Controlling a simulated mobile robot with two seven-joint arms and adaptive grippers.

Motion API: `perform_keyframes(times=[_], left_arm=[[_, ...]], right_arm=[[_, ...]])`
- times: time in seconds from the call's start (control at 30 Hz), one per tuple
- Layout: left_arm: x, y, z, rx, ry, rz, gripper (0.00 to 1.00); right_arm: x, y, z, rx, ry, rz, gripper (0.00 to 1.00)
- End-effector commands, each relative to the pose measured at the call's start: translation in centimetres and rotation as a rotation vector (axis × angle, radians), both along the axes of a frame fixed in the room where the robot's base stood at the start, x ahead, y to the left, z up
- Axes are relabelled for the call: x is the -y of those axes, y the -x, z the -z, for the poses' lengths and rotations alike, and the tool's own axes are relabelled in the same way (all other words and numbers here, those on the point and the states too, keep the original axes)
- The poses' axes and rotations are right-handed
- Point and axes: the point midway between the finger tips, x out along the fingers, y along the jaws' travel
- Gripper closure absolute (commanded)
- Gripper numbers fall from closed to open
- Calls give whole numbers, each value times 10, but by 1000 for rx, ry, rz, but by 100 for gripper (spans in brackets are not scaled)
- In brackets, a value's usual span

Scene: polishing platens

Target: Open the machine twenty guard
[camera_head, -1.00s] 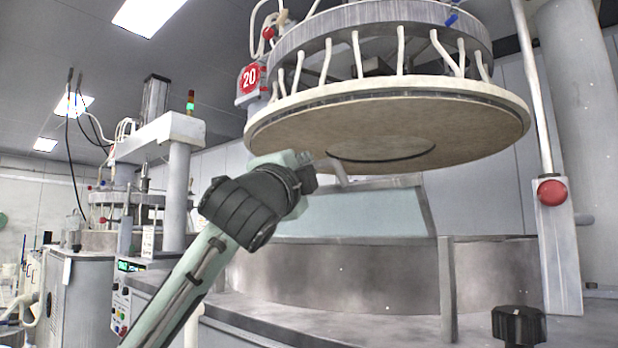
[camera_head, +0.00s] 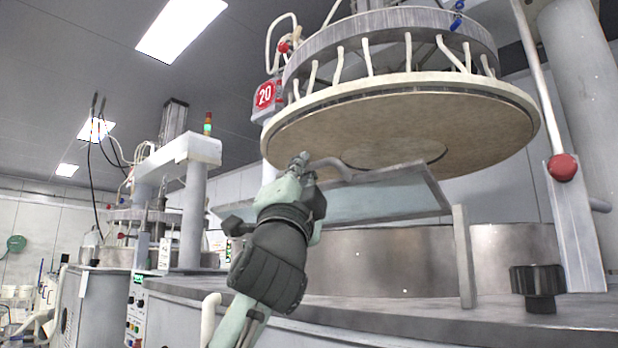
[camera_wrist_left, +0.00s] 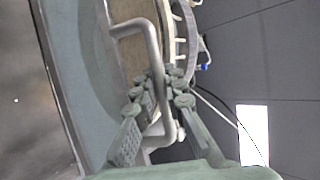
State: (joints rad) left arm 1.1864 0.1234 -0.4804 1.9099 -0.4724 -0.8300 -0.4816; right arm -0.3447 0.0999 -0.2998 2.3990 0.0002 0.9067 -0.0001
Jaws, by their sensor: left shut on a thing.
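The machine twenty guard (camera_head: 395,198) is a pale blue-green see-through panel in a grey frame, below the big round upper platen (camera_head: 400,125). It is tilted, its upper edge close under the platen, and it also shows in the left wrist view (camera_wrist_left: 68,60). Its grey bent-bar handle (camera_wrist_left: 152,45) runs between my left fingers. My left gripper (camera_head: 303,168) is shut on this handle, and it also shows in the left wrist view (camera_wrist_left: 155,112). A red sign marked 20 (camera_head: 265,95) hangs beside the platen. My right gripper is not in view.
A grey post (camera_head: 463,255) and a black knob (camera_head: 538,288) stand on the machine's front deck. A red button (camera_head: 562,167) sits on the right column. A second machine with a control panel (camera_head: 137,315) stands at the left.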

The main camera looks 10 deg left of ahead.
Motion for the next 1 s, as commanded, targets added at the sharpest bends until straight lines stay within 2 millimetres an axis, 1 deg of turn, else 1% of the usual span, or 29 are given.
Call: perform_keyframes(times=[0.03, 0.4, 0.97, 1.0], left_arm=[[-1, 1, 8, 17, 16, 2, 100], [-6, 8, 21, 32, 23, 0, 100], [-7, 9, 22, 32, 23, 0, 100], [-7, 9, 22, 32, 23, 0, 85]], right_arm=[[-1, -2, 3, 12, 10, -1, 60], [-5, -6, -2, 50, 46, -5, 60], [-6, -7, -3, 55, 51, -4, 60], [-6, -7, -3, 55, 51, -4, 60]])
